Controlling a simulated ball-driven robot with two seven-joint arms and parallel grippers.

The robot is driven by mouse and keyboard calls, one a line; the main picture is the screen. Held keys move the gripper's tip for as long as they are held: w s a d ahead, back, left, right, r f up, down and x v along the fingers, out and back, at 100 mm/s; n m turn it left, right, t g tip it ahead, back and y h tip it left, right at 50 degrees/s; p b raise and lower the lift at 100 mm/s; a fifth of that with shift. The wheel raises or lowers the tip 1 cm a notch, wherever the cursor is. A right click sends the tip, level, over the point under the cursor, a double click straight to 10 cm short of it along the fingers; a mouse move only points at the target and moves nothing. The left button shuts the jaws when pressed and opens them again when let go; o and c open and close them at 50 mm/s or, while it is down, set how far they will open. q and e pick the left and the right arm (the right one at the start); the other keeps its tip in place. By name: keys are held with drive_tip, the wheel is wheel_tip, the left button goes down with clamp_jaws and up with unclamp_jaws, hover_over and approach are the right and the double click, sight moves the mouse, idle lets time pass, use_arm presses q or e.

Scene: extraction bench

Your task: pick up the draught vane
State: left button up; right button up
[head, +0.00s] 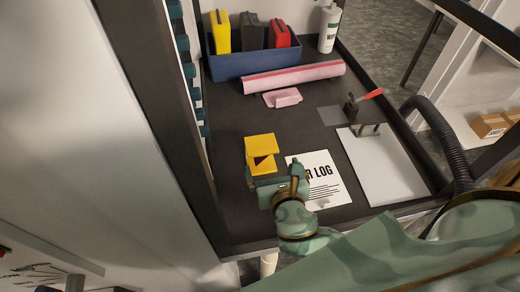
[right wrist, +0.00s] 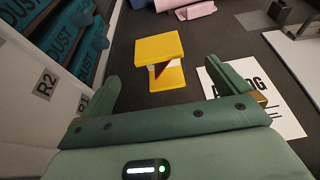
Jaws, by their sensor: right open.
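A yellow piece, which I take to be the draught vane (head: 260,144), stands on the dark bench top. In the right wrist view the vane (right wrist: 160,47) shows an upper and a lower yellow plate, with a small red and white part between them. My right gripper (head: 273,174) is open and empty, just on the near side of the vane. In the right wrist view the vane lies ahead of the gap between the fingers (right wrist: 172,90), apart from both. My left gripper is not in view.
A printed log sheet (head: 325,188) lies right of the vane, partly under my right gripper. Behind are a pink roll (head: 293,77), a pink block (head: 283,98) and a blue bin (head: 240,66). A white-sheeted clipboard (head: 380,165) and black hose (head: 445,135) are right. A dark post stands left.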

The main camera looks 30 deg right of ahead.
sight(262, 148)
drive_tip(key=x, duration=0.7)
drive_tip(key=shift+w+d+f, duration=0.1)
drive_tip(key=shift+w+f, duration=0.05)
drive_tip(key=shift+w, duration=0.15)
drive_tip(key=x, duration=0.5)
drive_tip(key=shift+w+a+f+b, duration=0.1)
drive_tip(key=shift+w+a+b, duration=0.1)
drive_tip(key=shift+b, duration=0.1)
drive_tip(key=shift+s, duration=0.2)
drive_tip(key=c, duration=1.3)
